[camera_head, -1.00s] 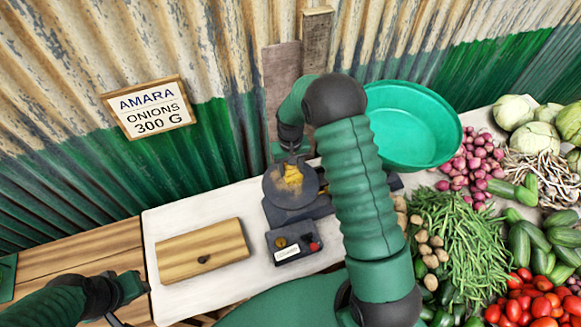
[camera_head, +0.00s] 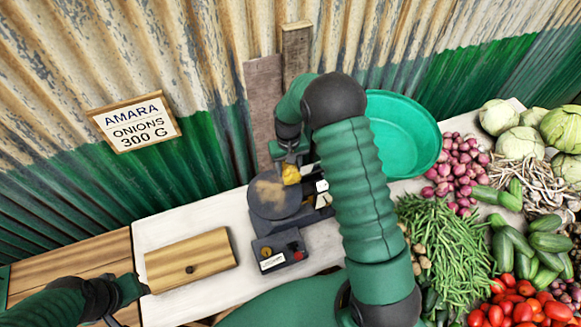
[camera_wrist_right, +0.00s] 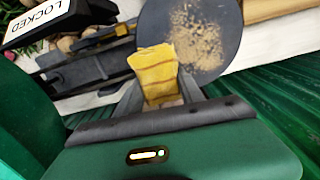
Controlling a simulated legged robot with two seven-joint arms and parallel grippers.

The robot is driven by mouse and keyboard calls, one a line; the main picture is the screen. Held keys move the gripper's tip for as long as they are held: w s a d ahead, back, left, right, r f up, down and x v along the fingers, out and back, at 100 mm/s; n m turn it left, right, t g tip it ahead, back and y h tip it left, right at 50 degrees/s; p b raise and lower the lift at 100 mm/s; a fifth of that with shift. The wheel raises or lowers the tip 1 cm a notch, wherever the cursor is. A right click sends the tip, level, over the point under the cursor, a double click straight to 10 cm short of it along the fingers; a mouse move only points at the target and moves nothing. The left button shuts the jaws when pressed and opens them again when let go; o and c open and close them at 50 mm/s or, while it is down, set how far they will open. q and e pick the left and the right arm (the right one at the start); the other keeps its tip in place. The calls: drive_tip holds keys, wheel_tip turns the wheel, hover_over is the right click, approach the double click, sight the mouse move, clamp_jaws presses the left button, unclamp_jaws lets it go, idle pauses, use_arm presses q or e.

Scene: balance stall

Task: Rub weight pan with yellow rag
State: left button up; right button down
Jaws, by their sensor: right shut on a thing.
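The yellow rag (camera_head: 291,174) is held between the fingers of my right gripper (camera_head: 290,163), which is shut on it. The rag (camera_wrist_right: 156,70) also shows in the right wrist view, bunched between the two fingers. The round dark weight pan (camera_head: 270,208) sits on the balance, with a tan dusty patch on its surface. It also shows in the right wrist view (camera_wrist_right: 157,25). The rag is over or beside the pan's right rim; I cannot tell whether it touches. My left gripper (camera_head: 131,290) is at the lower left, over the wooden table; its jaws are unclear.
A wooden box (camera_head: 190,262) and a small dark box (camera_head: 279,250) with knobs stand on the white cloth (camera_head: 160,215). A green basin (camera_head: 405,130) stands behind my right arm. Vegetables such as green beans (camera_head: 450,245) fill the right side. The corrugated wall (camera_head: 190,60) closes the back.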

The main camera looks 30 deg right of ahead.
wheel_tip(320, 180, up, 2)
drive_tip(key=shift+p, duration=0.55)
drive_tip(key=shift+d+r, duration=0.15)
drive_tip(key=shift+r, duration=0.2)
drive_tip(key=shift+d+r+p, duration=0.2)
drive_tip(key=shift+p, duration=0.2)
drive_tip(key=shift+d, duration=0.25)
use_arm(q)
drive_tip(key=r, duration=0.1)
drive_tip(key=d+r, duration=0.1)
drive_tip(key=shift+d+r, duration=0.2)
drive_tip(key=shift+r, duration=0.1)
drive_tip(key=shift+a, duration=0.1)
use_arm(e)
drive_tip(key=shift+a, duration=0.15)
